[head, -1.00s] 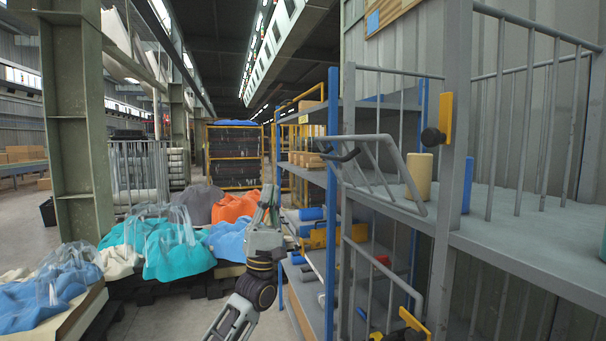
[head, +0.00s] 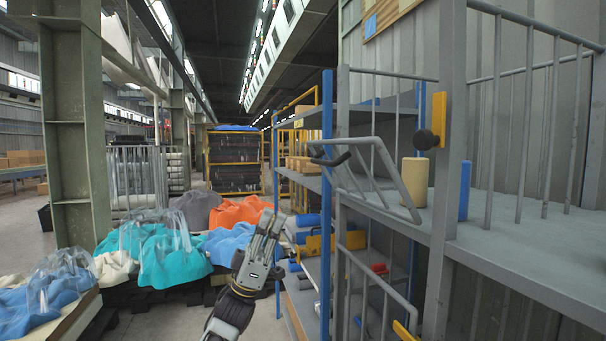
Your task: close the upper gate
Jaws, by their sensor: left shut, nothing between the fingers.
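The upper gate (head: 399,181) is a grey barred frame at the upper shelf of the rack, right of centre in the head view. It stands open, at an angle to the rack front. A dark handle (head: 331,158) shows near its left end. A yellow plate (head: 438,113) with a black knob (head: 427,139) is on the grey post to its right, apart from the gate. My left gripper (head: 271,219) points upward, left of and below the gate. It is shut, empty and touches nothing that I can see. My right gripper is not in view.
A tan cylinder (head: 414,180) and a blue cylinder (head: 465,190) stand on the upper shelf (head: 510,245). A lower barred gate (head: 378,279) is below. A blue post (head: 327,200) and side shelves stand behind my gripper. Cloth-covered pallets (head: 170,262) are at left.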

